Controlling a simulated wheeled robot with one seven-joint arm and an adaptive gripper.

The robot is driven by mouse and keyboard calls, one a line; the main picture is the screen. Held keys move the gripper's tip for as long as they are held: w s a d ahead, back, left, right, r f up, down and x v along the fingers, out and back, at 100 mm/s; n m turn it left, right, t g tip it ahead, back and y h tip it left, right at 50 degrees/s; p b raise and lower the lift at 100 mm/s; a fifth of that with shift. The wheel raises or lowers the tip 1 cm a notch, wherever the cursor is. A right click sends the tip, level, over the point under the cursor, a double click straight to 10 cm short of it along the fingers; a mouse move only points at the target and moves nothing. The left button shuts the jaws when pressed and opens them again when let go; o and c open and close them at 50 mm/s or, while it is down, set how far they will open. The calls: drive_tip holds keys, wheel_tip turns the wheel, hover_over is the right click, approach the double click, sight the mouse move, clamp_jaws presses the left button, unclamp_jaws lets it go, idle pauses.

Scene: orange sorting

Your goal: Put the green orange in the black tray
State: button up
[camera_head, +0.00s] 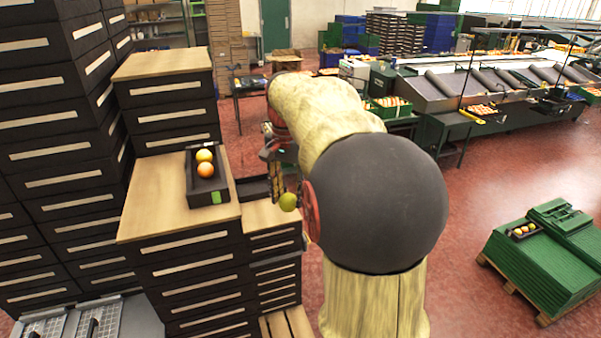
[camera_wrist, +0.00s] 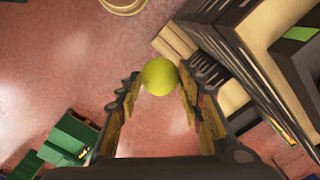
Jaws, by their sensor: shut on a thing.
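The green orange (camera_head: 288,201) is held at the fingertips of my gripper (camera_head: 283,186), in the air to the right of the wooden-topped drawer cabinet. In the wrist view the green orange (camera_wrist: 160,75) sits between the two finger ends of my gripper (camera_wrist: 160,88), with floor behind it. The black tray (camera_head: 209,197) with a green label stands on the cabinet top, left of my gripper. It holds a yellow orange (camera_head: 204,155) at the back and an orange one (camera_head: 205,170) in front of it.
The wooden cabinet top (camera_head: 150,207) has bare room around the tray; a taller cabinet (camera_head: 165,62) stands behind it. A lower cabinet top (camera_head: 270,216) lies beside my gripper. Another dark tray with oranges (camera_head: 525,232) rests on green crates (camera_head: 535,265) at the right.

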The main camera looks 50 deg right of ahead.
drive_tip(key=w+a+f+n, duration=0.3)
drive_tip(key=a+f+n, duration=0.2)
drive_tip(key=a+f, duration=0.5)
drive_tip(key=w+a+f+n, duration=0.2)
drive_tip(key=a+f+n, duration=0.3)
drive_tip(key=f, duration=1.8)
drive_tip(key=w+a+f+n, duration=0.3)
drive_tip(key=a+f+n, duration=0.2)
drive_tip(key=a+f, duration=1)
wheel_tip(320, 180, down, 2)
drive_tip(key=shift+w+a+f, duration=0.2)
drive_tip(key=shift+w+f, duration=0.05)
drive_tip(key=shift+w, duration=0.05)
